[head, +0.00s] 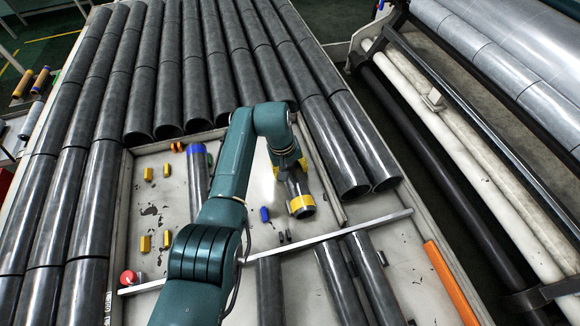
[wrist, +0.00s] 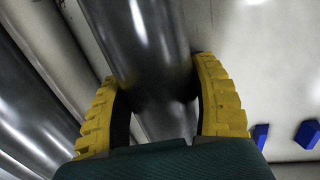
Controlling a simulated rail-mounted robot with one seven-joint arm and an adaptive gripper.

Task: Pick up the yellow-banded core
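The yellow-banded core (head: 302,206) is a short dark cylinder with a yellow band at its near end. It lies right of centre in the tray in the head view. My gripper (head: 289,170) is over its far part, with one yellow finger on each side. In the wrist view, the dark shiny core (wrist: 150,45) runs between the two yellow fingers of my gripper (wrist: 158,85). The fingertips are close along both of its sides. Whether they press on it is not clear. The yellow band does not show in the wrist view.
A blue-banded core (head: 197,175) stands out to the left, partly behind my arm. Small yellow blocks (head: 146,243) and a blue block (head: 264,214) lie in the tray. A metal bar (head: 330,236) crosses nearer. Long dark tubes (head: 170,70) fill the far side.

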